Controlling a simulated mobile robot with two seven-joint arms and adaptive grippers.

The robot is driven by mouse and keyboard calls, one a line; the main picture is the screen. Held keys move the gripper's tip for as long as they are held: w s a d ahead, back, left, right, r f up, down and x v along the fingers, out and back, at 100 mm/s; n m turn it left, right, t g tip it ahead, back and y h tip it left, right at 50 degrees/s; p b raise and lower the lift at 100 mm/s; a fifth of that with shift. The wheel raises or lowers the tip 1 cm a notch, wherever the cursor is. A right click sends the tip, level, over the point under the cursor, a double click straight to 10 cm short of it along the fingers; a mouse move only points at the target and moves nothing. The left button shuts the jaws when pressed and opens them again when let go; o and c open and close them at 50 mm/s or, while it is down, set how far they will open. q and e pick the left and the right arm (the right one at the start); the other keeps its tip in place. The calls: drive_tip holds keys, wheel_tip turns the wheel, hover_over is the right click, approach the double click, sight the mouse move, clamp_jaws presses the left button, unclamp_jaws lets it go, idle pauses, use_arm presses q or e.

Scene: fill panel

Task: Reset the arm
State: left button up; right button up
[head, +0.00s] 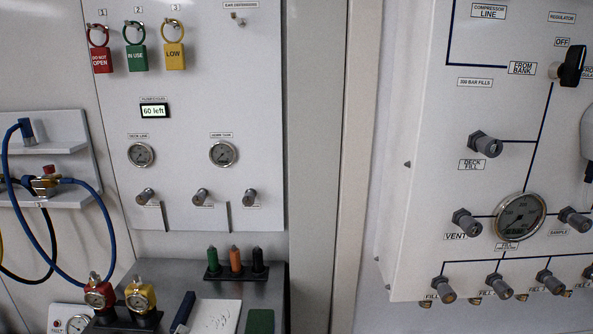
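Neither of my grippers shows in the head view, and I cannot tell whether they are open or shut. A fill panel (425,190) stands at the right with a round gauge (520,216), a black regulator knob (572,66) and several grey valve knobs, among them the deck fill knob (485,144) and the vent knob (466,221). A pale rounded shape at the right edge is cut off, and I cannot tell what it is.
A back panel (190,100) carries red, green and yellow tags (135,57), a small display (154,111) and two gauges. A metal bench (265,285) below holds marker-like cylinders, a notepad (215,317) and two gauged fittings. Blue hoses (103,205) hang at left.

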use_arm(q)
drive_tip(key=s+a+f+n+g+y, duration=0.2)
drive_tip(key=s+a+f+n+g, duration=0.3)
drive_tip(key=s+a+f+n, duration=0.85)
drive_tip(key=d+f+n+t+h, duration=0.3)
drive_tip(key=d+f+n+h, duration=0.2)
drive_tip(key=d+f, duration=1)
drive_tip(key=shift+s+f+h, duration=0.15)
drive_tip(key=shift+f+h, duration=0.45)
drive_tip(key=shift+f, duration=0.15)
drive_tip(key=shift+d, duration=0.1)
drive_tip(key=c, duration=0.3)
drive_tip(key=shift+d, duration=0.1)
